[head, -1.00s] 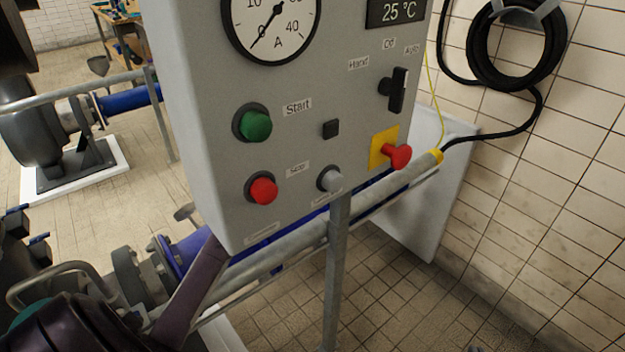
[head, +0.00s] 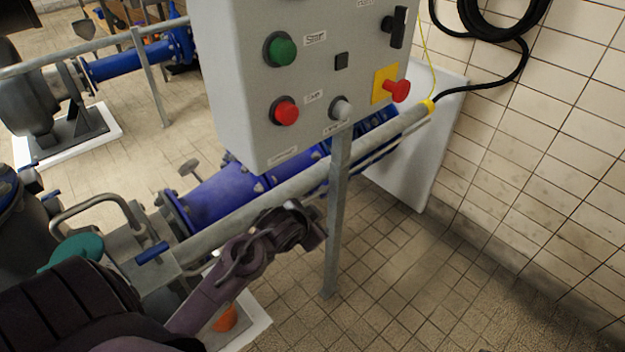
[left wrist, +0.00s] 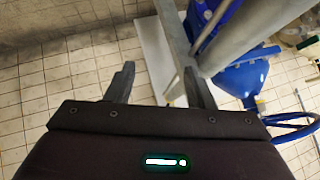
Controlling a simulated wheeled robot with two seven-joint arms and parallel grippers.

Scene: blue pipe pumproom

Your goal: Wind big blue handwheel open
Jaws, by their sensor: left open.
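My left gripper (head: 312,232) is at the end of the purple arm that comes in from the lower left. It is by the grey rail, just left of the upright post, below the control box. In the left wrist view its two dark fingers (left wrist: 160,85) are apart with nothing between them. A blue curved rim (left wrist: 290,127) shows at the right edge of that view, beside a blue pipe body; it may be part of the big blue handwheel, but I cannot tell. No whole blue handwheel is clear in the head view. My right gripper is not in view.
The grey control box (head: 300,70) with buttons stands above my left gripper on a metal post (head: 338,215). A long grey rail (head: 290,185) runs in front of the blue pipe (head: 220,195). Tiled floor (head: 420,290) is open at the lower right.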

